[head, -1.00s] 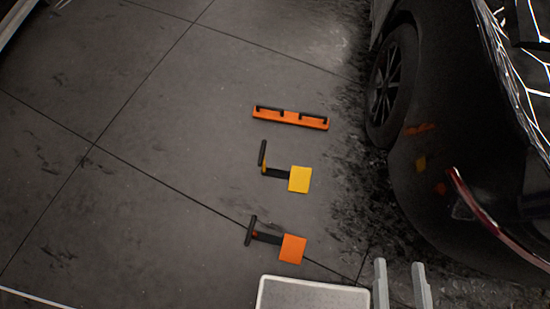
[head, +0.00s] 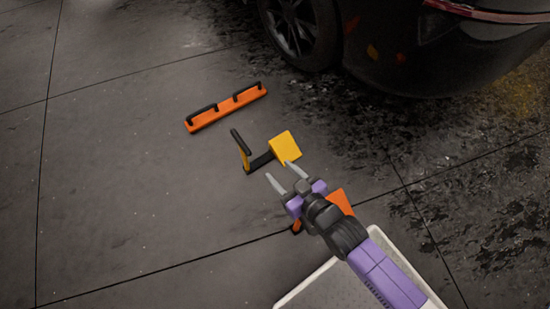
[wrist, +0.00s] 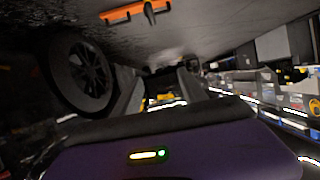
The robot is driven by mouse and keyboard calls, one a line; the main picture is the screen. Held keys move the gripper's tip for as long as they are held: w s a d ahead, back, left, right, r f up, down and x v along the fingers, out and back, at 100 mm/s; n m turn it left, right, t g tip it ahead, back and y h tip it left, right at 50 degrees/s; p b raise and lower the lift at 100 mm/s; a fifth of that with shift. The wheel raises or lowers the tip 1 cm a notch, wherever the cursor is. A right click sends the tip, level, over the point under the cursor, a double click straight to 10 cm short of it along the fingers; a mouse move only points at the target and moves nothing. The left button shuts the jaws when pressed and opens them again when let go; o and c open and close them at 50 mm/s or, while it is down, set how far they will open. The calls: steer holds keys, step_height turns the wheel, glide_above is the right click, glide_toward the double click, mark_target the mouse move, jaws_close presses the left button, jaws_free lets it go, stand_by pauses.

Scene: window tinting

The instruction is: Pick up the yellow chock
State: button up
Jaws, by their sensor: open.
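The yellow chock (head: 285,148) lies on the dark floor near the middle of the head view, with a yellow block and a black bar leading to an upright handle at its left. My gripper (head: 280,172) is open and empty. Its two grey fingertips are apart, just below the chock in the picture; whether they touch it cannot be told, but no part of it sits clearly between them. In the wrist view my gripper (wrist: 160,88) also shows two spread fingers.
An orange chock (head: 341,201) is partly hidden behind my gripper and arm. A long orange bar with black handles (head: 226,109) lies further back left. A dark car (head: 430,55) with its wheel (head: 297,30) stands at the back right. The floor at left is clear.

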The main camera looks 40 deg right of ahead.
steer(key=b, duration=1)
glide_toward(248, 150)
steer(key=shift+g, duration=0.5)
steer(key=b+x, duration=0.5)
steer(key=shift+w+a+r, duration=0.15)
steer(key=shift+w+r, duration=0.15)
steer(key=shift+w, duration=0.05)
steer(key=shift+b+x, duration=1.1)
steer(key=shift+x, duration=0.8)
steer(key=b+x, duration=0.2)
steer(key=x, duration=0.1)
steer(key=b+x, duration=0.1)
steer(key=shift+w+r, duration=0.15)
steer(key=shift+w, duration=0.3)
jaws_close()
steer(key=shift+w+r, duration=0.1)
steer(key=shift+r, duration=0.1)
